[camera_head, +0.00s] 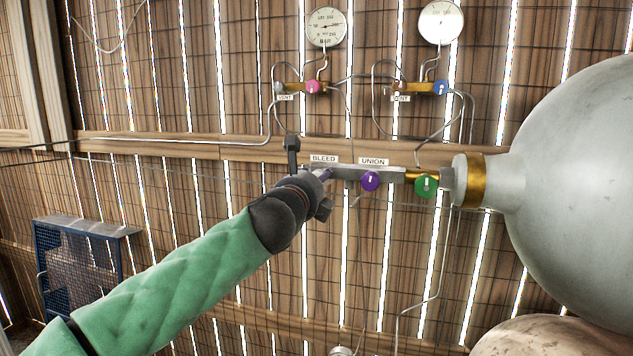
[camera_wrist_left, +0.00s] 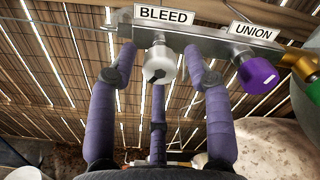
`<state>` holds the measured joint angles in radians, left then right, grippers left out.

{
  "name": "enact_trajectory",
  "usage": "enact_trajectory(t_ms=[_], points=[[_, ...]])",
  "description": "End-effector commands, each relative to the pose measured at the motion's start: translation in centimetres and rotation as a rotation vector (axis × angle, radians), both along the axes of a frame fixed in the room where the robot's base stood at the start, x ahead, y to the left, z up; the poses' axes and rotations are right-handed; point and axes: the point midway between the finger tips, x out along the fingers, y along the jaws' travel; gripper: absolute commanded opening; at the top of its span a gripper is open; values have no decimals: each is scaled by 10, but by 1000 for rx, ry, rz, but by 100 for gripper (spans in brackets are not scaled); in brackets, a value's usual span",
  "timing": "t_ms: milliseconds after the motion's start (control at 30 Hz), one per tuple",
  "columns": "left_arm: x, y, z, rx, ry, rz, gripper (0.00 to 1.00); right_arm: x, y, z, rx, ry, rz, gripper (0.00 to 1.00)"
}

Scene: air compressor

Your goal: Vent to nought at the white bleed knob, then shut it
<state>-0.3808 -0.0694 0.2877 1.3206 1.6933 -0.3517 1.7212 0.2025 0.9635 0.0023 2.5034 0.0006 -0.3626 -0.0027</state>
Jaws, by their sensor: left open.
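The white bleed knob (camera_wrist_left: 160,66) sits under the BLEED label (camera_wrist_left: 164,14) in the left wrist view. My left gripper (camera_wrist_left: 160,76) is open, with its purple fingers reaching up on either side of the knob and a third finger below it; visible gaps separate the side fingers from the knob. In the head view my left gripper (camera_head: 320,178) is at the left end of the grey manifold (camera_head: 352,174) and hides the knob. A left gauge (camera_head: 327,27) and a right gauge (camera_head: 440,22) hang above; their readings are too small to tell. My right gripper is not in view.
The purple UNION knob (camera_head: 370,181) and a green knob (camera_head: 426,186) are to the right on the manifold. A large grey tank (camera_head: 580,170) fills the right side. Upper valves have a pink knob (camera_head: 313,87) and a blue knob (camera_head: 440,88). Thin pipes run along the slatted wall.

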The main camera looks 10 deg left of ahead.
Motion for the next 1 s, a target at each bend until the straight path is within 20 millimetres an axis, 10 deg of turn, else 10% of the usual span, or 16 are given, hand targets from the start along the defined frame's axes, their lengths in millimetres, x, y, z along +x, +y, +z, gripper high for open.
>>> enact_trajectory(t_ms=[533,1000], points=[[-53,2,0,1,-1,0,50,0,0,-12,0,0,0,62],[-57,2,0,2,0,0,50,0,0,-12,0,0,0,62]])
